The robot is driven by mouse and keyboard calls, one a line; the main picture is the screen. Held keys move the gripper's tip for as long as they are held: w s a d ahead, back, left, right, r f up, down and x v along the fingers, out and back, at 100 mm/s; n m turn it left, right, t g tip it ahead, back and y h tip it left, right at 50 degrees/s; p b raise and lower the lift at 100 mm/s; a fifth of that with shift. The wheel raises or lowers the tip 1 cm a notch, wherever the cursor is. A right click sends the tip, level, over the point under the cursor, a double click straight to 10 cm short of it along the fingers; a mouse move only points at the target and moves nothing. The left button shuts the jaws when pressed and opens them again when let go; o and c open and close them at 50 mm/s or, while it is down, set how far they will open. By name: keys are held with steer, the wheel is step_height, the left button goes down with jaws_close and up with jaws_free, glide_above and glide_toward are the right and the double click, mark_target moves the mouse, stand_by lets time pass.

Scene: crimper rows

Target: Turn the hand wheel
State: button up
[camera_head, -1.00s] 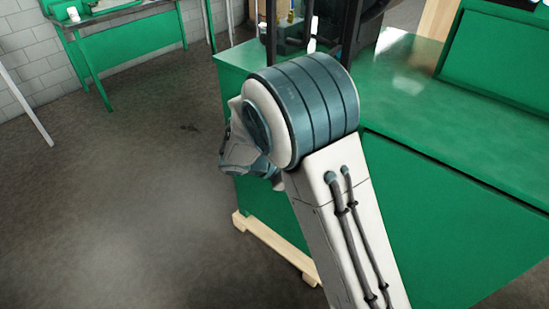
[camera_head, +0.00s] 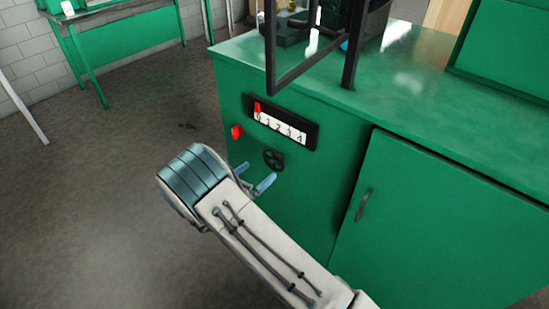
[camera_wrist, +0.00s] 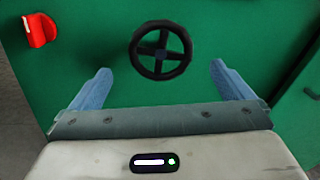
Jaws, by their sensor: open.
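The hand wheel (camera_head: 273,160) is a small black spoked wheel on the green front of the machine cabinet. In the wrist view the hand wheel (camera_wrist: 160,50) is ahead of my gripper, roughly centred between the fingers. My gripper (camera_wrist: 160,80) is open and empty, with its two blue fingers spread wide to either side. In the head view my gripper (camera_head: 254,177) is close to the wheel, just below it; whether a finger touches the panel cannot be told. A scale (camera_head: 281,123) with numbers and a red pointer sits above the wheel.
A red knob (camera_head: 236,132) is on the panel, left of the wheel; it also shows in the wrist view (camera_wrist: 40,30). A cabinet door with a handle (camera_head: 363,205) is to the right. A black frame (camera_head: 309,70) stands on the green top.

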mark_target(272, 160)
steer(key=x, duration=0.9)
steer(key=shift+w+d+p, duration=0.1)
steer(key=shift+p, duration=0.2)
steer(key=c, duration=0.8)
